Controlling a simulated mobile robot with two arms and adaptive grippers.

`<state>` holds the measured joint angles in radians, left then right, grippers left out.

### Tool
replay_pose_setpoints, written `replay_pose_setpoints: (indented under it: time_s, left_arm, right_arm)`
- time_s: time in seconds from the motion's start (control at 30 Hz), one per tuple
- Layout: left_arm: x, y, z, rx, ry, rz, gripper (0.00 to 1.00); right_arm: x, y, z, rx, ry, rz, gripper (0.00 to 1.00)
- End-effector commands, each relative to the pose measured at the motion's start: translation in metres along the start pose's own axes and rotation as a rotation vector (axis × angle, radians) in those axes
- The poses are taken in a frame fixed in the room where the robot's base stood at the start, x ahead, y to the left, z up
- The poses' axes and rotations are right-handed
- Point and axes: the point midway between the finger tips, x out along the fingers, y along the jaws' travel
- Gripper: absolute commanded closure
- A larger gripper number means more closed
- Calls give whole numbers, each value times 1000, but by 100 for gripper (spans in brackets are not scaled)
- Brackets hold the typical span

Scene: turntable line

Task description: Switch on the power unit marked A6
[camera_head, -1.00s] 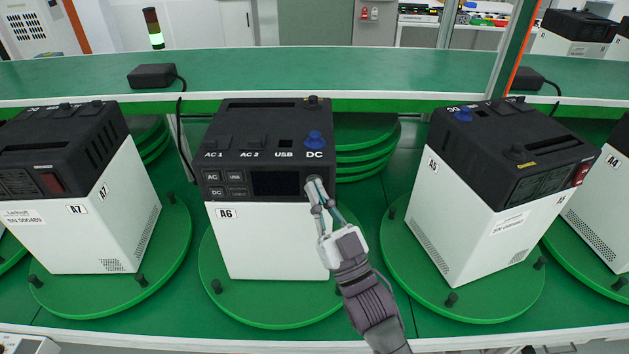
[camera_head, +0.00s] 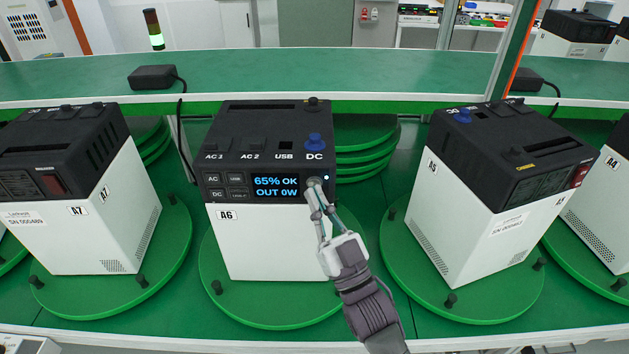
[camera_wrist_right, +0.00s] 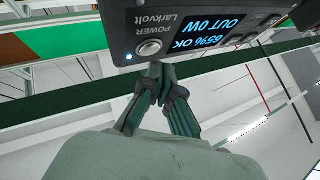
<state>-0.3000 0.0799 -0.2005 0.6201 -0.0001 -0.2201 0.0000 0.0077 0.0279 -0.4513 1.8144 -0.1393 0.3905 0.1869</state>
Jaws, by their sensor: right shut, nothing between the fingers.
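The power unit marked A6 (camera_head: 268,245) stands on a green turntable in the middle of the head view, its front facing me. Its display (camera_head: 276,187) is lit and reads "65% OK" and "OUT 0W". A small light (camera_head: 326,177) glows at the right of the front panel. My right gripper (camera_head: 315,186) is shut and empty, its tips at the right end of the panel. The right wrist view shows the round power button (camera_wrist_right: 150,48) clear of the fingertips (camera_wrist_right: 158,70), with the lit light (camera_wrist_right: 129,57) beside it. My left gripper is not in view.
Unit A7 (camera_head: 95,230) stands on its turntable to the left, and unit A5 (camera_head: 470,220) stands turned to the right. A green shelf (camera_head: 330,72) runs behind them with a black box (camera_head: 152,77). A blue knob (camera_head: 314,140) sits on top of A6.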

Motion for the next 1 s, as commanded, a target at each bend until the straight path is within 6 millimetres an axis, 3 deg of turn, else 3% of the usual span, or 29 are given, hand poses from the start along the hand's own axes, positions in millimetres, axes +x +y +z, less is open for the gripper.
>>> replay_pose_setpoints:
  time_s: [0.33,0.8,1.0]
  left_arm:
    - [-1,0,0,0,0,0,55]
    - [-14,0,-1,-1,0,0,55]
    - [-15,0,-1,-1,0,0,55]
  right_arm:
    - [-2,-2,-1,0,-1,0,100]
    - [-32,-23,-23,1,-2,0,100]
    - [-36,-26,-26,0,0,0,100]
